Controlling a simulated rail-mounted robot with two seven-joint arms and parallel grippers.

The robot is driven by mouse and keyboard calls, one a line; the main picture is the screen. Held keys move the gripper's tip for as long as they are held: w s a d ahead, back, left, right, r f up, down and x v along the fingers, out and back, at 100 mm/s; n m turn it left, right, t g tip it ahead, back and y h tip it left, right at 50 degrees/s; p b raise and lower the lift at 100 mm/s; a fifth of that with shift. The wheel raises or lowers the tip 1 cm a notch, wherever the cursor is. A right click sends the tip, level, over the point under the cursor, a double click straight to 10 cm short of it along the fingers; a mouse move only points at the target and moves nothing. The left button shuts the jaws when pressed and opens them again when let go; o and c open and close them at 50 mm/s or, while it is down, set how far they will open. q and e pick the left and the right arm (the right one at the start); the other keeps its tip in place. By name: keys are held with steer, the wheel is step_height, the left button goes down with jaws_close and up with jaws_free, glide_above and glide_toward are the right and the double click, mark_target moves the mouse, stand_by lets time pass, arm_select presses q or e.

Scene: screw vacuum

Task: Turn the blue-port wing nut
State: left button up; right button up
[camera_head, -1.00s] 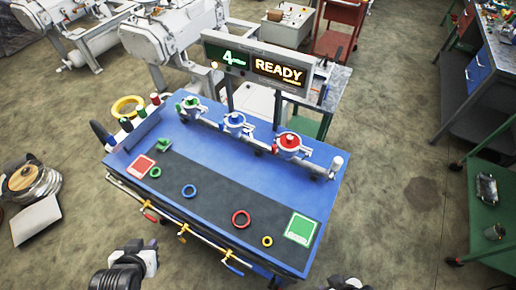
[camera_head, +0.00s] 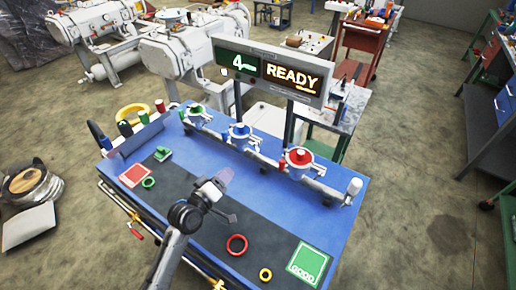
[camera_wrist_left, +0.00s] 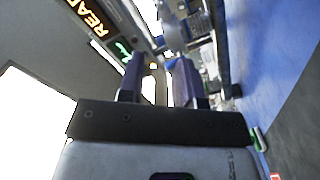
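The blue port (camera_head: 240,131) is a grey fitting with a blue cap, in the middle of the row along the back of the blue bench. Its wing nut is too small to make out. My left gripper (camera_head: 226,197) is over the dark mat, in front of the blue port and apart from it. In the left wrist view its two fingers (camera_wrist_left: 157,75) stand apart with nothing held between them. Metal port fittings (camera_wrist_left: 190,28) show beyond the fingers. My right gripper is not in view.
The green port (camera_head: 195,117) and red port (camera_head: 299,157) flank the blue one. A red ring (camera_head: 237,245), yellow ring (camera_head: 265,274) and green ring (camera_head: 149,182) lie on the mat (camera_head: 185,208). The display sign (camera_head: 270,72) reading READY stands behind the ports.

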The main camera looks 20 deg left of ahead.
mark_target(254, 146)
arm_select(q)
steer(key=b+x, duration=0.3)
steer(key=x, duration=1)
steer(key=shift+w, duration=0.4)
steer(key=shift+d, duration=0.1)
steer(key=shift+r, duration=0.1)
jaws_close()
